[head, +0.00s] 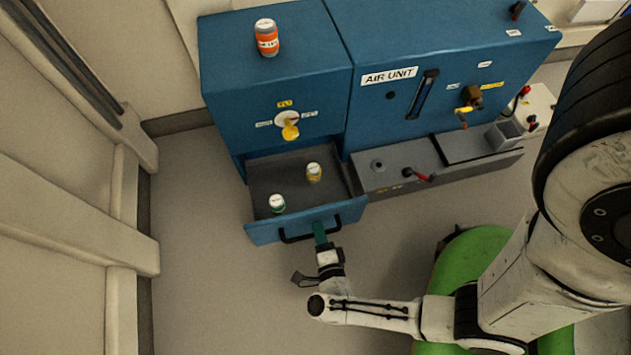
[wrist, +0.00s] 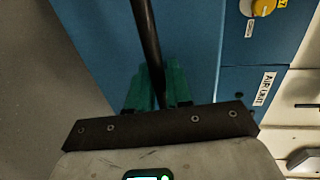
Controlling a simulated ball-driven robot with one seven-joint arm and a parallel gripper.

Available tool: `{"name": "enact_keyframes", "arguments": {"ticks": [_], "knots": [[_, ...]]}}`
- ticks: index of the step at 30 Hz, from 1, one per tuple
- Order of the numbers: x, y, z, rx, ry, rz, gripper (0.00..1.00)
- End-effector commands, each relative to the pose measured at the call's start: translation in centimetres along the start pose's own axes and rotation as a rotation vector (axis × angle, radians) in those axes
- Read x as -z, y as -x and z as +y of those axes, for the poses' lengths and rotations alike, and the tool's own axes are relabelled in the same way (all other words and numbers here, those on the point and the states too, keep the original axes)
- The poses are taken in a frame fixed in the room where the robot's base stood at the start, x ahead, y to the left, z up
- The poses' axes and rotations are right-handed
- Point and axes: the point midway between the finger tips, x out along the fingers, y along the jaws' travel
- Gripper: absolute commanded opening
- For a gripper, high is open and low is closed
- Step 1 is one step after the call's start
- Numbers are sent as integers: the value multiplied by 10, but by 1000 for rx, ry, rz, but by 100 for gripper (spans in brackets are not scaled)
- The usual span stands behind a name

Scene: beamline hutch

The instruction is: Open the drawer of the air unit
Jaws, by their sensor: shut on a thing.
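The blue air unit (head: 420,105) stands against the wall, with its name on a white label. Its drawer (head: 340,216) at the lower left is pulled out, and its grey inside shows. Two small jars stand in the drawer, one with a yellow label (head: 314,173) and one with a green label (head: 277,204). My gripper (head: 320,232) is at the drawer front, its green fingers shut on the black bar handle (head: 284,238). In the wrist view the handle (wrist: 146,35) runs between the green fingers (wrist: 157,88).
An orange-labelled jar (head: 267,38) stands on top of the unit. A yellow knob (head: 290,130) is above the drawer. A grey ledge (head: 395,168) with a red-handled valve (head: 420,176) is right of the drawer. The floor (head: 205,270) at the left is clear.

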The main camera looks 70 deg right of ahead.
Motion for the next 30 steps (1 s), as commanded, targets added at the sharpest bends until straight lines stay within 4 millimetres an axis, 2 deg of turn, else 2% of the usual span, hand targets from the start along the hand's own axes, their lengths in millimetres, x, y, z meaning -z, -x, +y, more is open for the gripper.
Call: {"name": "enact_keyframes", "arguments": {"ticks": [6,16,17,21,30], "knots": [[0,10,3,-3,0,-1,0],[0,11,3,-3,0,-1,0],[0,11,3,-3,0,-1,21],[0,10,3,-2,0,-1,35],[0,13,2,-1,0,0,35]]}}
